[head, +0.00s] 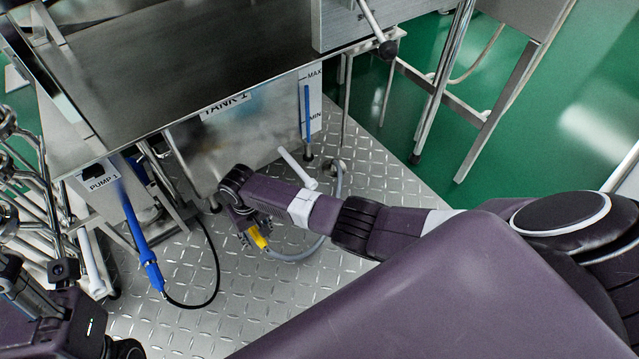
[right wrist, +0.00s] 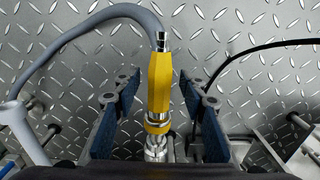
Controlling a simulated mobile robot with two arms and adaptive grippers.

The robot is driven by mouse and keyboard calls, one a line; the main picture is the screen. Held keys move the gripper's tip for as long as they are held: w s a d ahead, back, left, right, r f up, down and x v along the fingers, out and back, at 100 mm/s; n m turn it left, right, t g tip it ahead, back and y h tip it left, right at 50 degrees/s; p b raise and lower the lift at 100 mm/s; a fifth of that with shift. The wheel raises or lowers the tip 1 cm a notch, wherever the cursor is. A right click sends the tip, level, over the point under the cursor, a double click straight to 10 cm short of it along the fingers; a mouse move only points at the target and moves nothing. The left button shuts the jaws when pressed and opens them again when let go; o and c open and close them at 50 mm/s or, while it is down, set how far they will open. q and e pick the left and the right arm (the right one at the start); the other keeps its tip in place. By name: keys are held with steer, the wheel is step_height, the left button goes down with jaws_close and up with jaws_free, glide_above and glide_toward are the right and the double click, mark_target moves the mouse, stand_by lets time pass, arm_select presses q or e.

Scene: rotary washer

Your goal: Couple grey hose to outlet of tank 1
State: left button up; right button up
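The grey hose (head: 300,254) loops over the floor plate and ends in a yellow coupling (head: 258,238) with a silver metal end. In the right wrist view the yellow coupling (right wrist: 159,78) lies between the fingers of my right gripper (right wrist: 164,108). Floor shows on both sides of it, so the fingers look open around it. In the head view my right gripper (head: 250,228) is low over the floor in front of tank 1 (head: 245,125). I cannot make out the tank's outlet clearly. My left arm shows at the lower left; its fingers are not clear.
A blue-handled hose part (head: 140,235) with a black cable (head: 215,270) hangs by pump 1 (head: 95,185), left of my right gripper. A white handle (head: 297,165) stands near the tank. Metal pipes (head: 45,185) fill the left edge.

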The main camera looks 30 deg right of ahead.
step_height(320, 180, up, 11)
stand_by(0.4)
